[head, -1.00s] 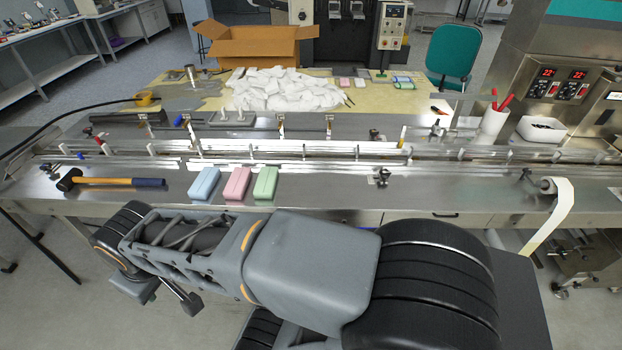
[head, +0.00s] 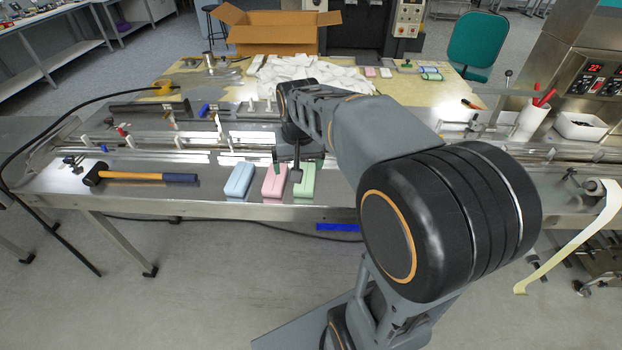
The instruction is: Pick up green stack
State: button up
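The green stack (head: 304,183) lies on the front edge of the steel machine table, at the right end of a row of three. The pink stack (head: 273,181) is beside it, and the light blue stack (head: 239,180) is at the left end. My gripper (head: 288,172) points down in front of the gap between the pink and green stacks in the head view. It hides part of both stacks. I cannot tell whether it touches either one, or how far apart its fingers are.
A hammer (head: 140,177) with a yellow and blue handle lies left of the stacks. The conveyor rails (head: 190,140) run behind them. A pile of white packets (head: 300,72) and an open cardboard box (head: 270,40) are farther back. Bare steel tabletop (head: 215,165) lies between hammer and stacks.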

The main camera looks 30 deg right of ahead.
jog(key=w+d+f+m+g, duration=0.25)
jog(key=w+d, duration=0.35)
jog(key=w, duration=0.3)
send_over(305, 175)
jog(key=shift+m+t, duration=0.35)
jog(key=shift+t, duration=0.1)
jog(key=f, duration=0.5)
jog(key=s+f, duration=0.1)
jog(key=f, duration=0.2)
jog(key=shift+a, duration=0.1)
jog(key=shift+w+f, duration=0.2)
jog(key=shift+f, duration=1.4)
jog(key=shift+w+f, duration=0.2)
jog(key=shift+f, duration=1.35)
jog(key=shift+c, duration=0.3)
jog(key=c, duration=0.9)
